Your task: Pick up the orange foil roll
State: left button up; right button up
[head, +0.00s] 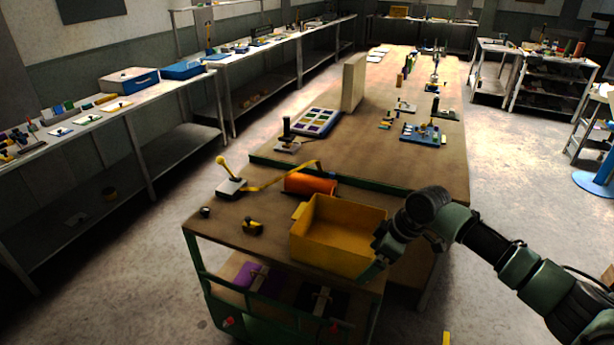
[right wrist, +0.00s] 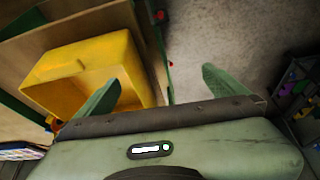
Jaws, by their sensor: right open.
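The orange foil roll (head: 310,184) lies on the wooden table, just behind the yellow bin (head: 338,232). Its lower side is partly hidden by the bin. My right gripper (head: 381,254) is at the bin's right front corner, near the table's edge. One finger overlaps the yellow bin (right wrist: 92,68) in that view, and the floor shows between the fingers. My left gripper is not in view.
A white device with a yellow knob (head: 231,185) and a yellow strap stand left of the roll. Small black and yellow items (head: 252,226) lie near the left front corner. A tall beige board (head: 353,82) stands farther back.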

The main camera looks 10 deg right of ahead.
aim_at(302, 184)
jog(key=i, duration=1.65)
